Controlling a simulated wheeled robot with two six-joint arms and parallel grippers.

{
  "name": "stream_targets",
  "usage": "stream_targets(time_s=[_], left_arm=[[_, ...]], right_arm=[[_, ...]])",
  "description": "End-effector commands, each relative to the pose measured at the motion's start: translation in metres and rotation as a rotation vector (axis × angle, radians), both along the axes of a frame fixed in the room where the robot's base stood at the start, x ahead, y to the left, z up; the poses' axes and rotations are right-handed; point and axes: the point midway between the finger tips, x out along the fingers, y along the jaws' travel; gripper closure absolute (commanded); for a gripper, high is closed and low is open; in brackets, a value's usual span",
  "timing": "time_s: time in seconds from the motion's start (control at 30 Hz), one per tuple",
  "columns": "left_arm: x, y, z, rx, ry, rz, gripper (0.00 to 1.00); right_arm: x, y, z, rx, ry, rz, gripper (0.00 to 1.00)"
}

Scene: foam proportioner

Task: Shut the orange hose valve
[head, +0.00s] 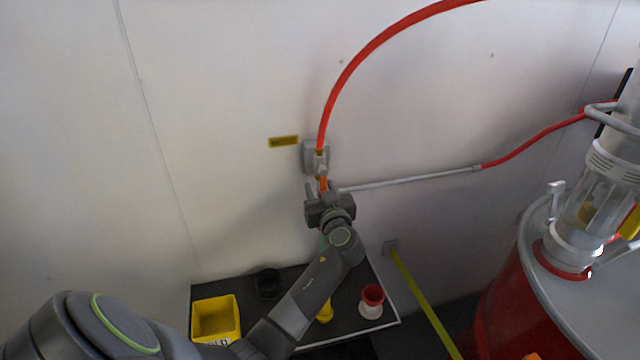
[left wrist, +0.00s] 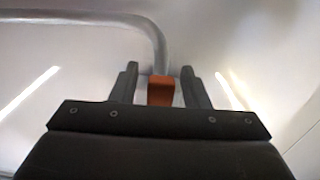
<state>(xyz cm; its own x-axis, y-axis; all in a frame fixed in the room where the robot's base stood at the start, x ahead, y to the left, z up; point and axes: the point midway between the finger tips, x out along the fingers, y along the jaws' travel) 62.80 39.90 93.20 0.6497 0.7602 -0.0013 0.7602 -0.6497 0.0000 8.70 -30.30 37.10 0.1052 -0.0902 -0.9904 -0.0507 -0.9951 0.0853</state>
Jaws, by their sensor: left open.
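The orange hose valve handle (head: 324,184) is on the wall below a grey wall fitting (head: 314,157), where the red hose (head: 345,85) comes down. My left gripper (head: 318,190) is right at the handle in the head view and hides part of it. In the left wrist view the orange handle (left wrist: 161,90) stands between the two fingers of my left gripper (left wrist: 160,88). The fingers are open, with a small gap on each side of the handle. My right gripper is not in view.
A grey pipe (head: 410,181) runs right from the valve to another red hose. A dark shelf (head: 345,338) below holds a yellow bin (head: 215,318), a black cup (head: 268,282) and a red-and-white piece (head: 371,301). A red drum (head: 510,300) stands at right. The wall at left is clear.

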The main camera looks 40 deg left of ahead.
Motion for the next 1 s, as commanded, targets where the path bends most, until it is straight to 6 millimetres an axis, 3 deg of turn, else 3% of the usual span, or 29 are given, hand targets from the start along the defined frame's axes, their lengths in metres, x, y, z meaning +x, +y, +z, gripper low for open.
stream_targets(time_s=[0.23,0.53,1.0], left_arm=[[0.0,0.0,0.0,-0.001,0.001,0.0,0.61],[0.0,0.0,0.0,0.0,0.0,0.0,1.0],[-0.001,0.01,0.0,0.027,0.03,0.001,1.0]], right_arm=[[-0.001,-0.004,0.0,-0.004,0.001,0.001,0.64],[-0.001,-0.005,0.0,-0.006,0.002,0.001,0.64],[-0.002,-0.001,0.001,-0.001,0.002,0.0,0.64]])
